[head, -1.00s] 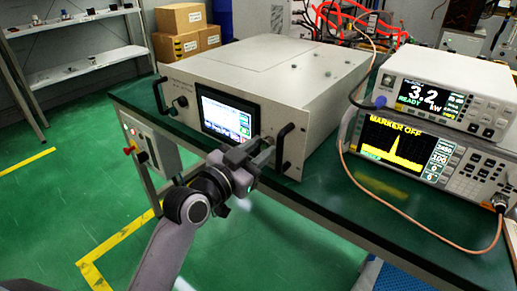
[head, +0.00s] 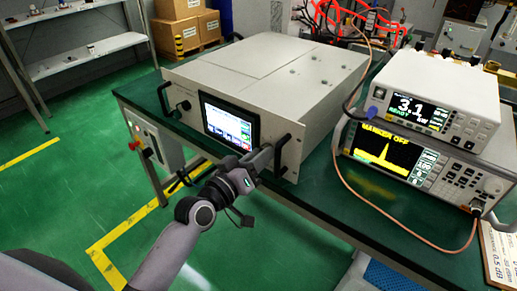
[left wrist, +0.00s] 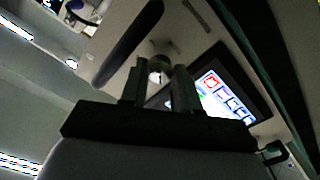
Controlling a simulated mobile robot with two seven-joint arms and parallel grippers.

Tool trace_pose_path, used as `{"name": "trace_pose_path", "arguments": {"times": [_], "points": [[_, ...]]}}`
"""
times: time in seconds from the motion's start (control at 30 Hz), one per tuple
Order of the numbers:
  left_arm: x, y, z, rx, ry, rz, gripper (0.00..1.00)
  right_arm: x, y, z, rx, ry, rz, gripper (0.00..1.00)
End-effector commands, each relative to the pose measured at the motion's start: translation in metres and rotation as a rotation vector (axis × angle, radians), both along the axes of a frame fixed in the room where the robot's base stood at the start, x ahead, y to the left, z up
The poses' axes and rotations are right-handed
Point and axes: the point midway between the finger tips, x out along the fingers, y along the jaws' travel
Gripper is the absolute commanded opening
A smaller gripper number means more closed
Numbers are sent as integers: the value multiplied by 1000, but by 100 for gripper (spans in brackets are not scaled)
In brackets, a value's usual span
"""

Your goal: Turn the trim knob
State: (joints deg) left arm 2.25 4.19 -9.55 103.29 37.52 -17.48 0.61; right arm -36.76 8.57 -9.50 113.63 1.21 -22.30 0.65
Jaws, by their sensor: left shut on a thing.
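The generator (head: 305,60) is a large light-grey box on the green bench, with a lit screen (head: 230,124) on its front panel. My left gripper (head: 268,152) is at the right part of that panel, between the screen and the right black handle (head: 283,152). My right gripper is not in view.
A power meter (head: 435,105) reading about 3.1 sits on a spectrum analyser (head: 410,158) at the right, with an orange cable looping over the green bench (head: 330,200). A black handle also stands close beside the fingers in the left wrist view (left wrist: 128,42). Shelves are at far left.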

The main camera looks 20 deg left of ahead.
Motion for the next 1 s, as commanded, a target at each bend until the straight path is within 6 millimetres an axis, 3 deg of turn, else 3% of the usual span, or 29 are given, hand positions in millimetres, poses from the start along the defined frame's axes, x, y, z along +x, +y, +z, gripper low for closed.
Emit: {"name": "trace_pose_path", "arguments": {"times": [0.5, 1.0], "points": [[0, 0, 1, -363, 131, 2, 0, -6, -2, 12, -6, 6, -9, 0], [0, 0, 1, -456, 164, 1, 0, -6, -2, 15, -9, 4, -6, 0]]}}
